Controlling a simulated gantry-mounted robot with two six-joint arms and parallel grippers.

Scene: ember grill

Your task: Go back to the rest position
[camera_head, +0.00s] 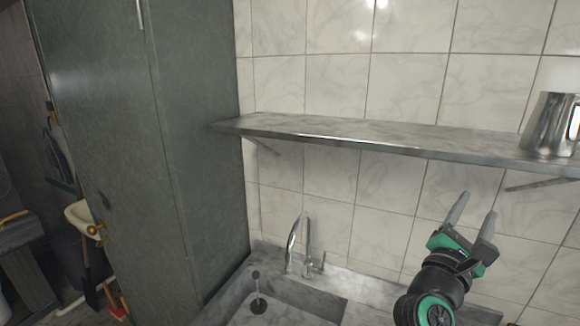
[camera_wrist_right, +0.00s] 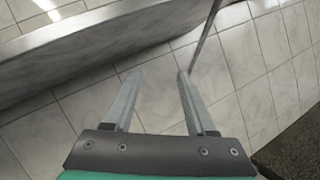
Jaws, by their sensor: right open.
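My right gripper (camera_head: 472,212) is raised in front of the tiled wall, below the right part of the shelf. Its two grey fingers are apart and nothing is between them. In the right wrist view the open fingers (camera_wrist_right: 158,78) point toward the wall tiles and the shelf's underside. They look clear of the shelf, though the exact gap is hard to tell. My left gripper does not show in either view.
A marble shelf (camera_head: 330,133) runs along the wall, with a metal pitcher (camera_head: 546,125) at its right end. A sink (camera_head: 290,300) with a curved tap (camera_head: 292,245) lies below. A tall dark green cabinet (camera_head: 140,130) stands at left. A shelf bracket (camera_wrist_right: 206,38) is near the fingers.

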